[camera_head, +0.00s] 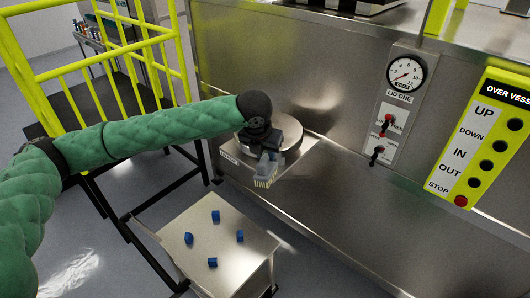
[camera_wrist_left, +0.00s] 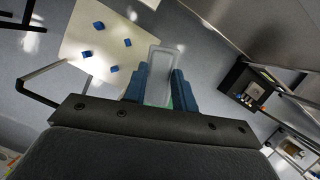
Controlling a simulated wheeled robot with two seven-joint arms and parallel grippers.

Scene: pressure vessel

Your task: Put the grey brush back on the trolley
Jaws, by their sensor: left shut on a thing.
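My left gripper (camera_head: 268,155) is shut on the grey brush (camera_head: 264,180). In the head view the brush hangs from the fingers with pale bristles pointing down. In the left wrist view the brush's grey, frame-like part (camera_wrist_left: 160,66) sticks out between the blue fingers of my left gripper (camera_wrist_left: 160,88). The trolley (camera_head: 215,262) is a low metal top at bottom centre, below and left of the brush. Its top also shows at the upper left of the left wrist view (camera_wrist_left: 106,46). The brush is in the air, clear of the trolley. My right gripper is not in view.
Several small blue blocks (camera_head: 189,238) stand spread on the trolley top, with bare room between them. A round metal lid (camera_head: 294,130) sits on a ledge of the steel vessel behind my gripper. Yellow railed steps (camera_head: 110,75) stand at left.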

